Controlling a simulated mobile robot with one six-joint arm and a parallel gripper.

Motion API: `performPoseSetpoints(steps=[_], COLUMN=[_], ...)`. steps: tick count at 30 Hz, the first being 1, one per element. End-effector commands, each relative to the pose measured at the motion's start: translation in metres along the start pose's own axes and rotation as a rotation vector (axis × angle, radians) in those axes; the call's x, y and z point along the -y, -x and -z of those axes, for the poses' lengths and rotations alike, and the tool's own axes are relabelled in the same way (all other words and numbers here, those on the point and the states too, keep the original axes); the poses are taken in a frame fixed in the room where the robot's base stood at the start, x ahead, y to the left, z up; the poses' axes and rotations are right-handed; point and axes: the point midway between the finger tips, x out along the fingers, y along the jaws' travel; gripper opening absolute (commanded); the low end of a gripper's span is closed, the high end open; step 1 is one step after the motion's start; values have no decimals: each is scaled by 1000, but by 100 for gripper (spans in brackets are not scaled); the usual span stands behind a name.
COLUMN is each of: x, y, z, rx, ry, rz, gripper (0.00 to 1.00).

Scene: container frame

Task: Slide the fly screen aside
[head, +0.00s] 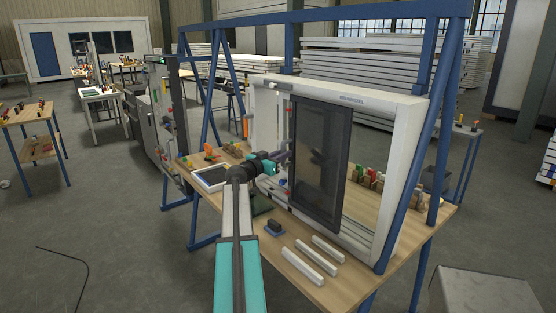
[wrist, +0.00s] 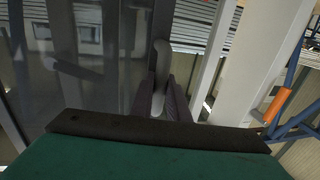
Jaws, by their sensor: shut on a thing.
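The fly screen (head: 318,160) is a dark mesh panel in a dark frame. It stands upright in the middle of a white window frame (head: 392,165), with open gaps on both sides of it in the head view. In the wrist view its dark surface (wrist: 85,75) fills the left part. My gripper (head: 284,158) is at the screen's left edge. In the wrist view my gripper (wrist: 160,100) is shut on a light grey upright handle (wrist: 160,62) at the edge of the screen.
The window frame stands on a wooden workbench (head: 300,257) under a blue steel frame (head: 320,14). White strips (head: 309,265), a tablet (head: 211,178), a small dark block (head: 274,227) and several hand tools (head: 372,178) lie on the bench. A grey box (head: 485,290) stands at front right.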

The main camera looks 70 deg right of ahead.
Motion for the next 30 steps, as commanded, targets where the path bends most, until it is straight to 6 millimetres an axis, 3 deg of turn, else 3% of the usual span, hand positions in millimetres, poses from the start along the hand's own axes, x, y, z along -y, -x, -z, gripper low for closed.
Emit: performPoseSetpoints(steps=[21, 30], x=[-106, -137], y=[22, 28], z=[-4, -2], rx=[0, 0], ry=[-1, -1], rz=[-3, -2], gripper=[0, 0])
